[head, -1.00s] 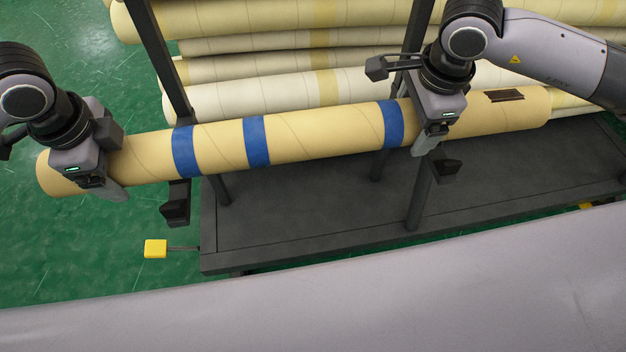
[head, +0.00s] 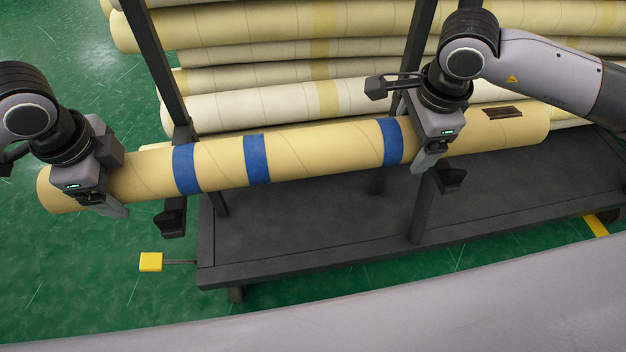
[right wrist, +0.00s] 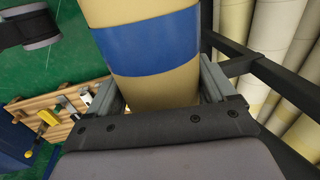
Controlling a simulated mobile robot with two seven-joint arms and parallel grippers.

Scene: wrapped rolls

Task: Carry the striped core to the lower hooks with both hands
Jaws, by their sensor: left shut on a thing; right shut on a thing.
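The striped core (head: 315,152) is a long tan tube with three blue bands. It lies nearly level across the front of the dark rack, its right end slightly higher in the picture. My left gripper (head: 103,190) is shut on it near its left end, outside the bands. My right gripper (head: 430,147) is shut on it just right of the rightmost band. The right wrist view shows the core (right wrist: 150,12) between both jaws. A left lower hook (head: 171,221) and a right lower hook (head: 451,180) appear below the core in the picture. I see no contact with either hook.
Several pale wrapped rolls (head: 270,105) lie behind the rack posts (head: 420,210). The rack's dark base (head: 320,235) spans below. A yellow pedal-like block (head: 151,262) sticks out at its left. A wooden tool board (right wrist: 60,130) shows in the right wrist view. Green floor lies left.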

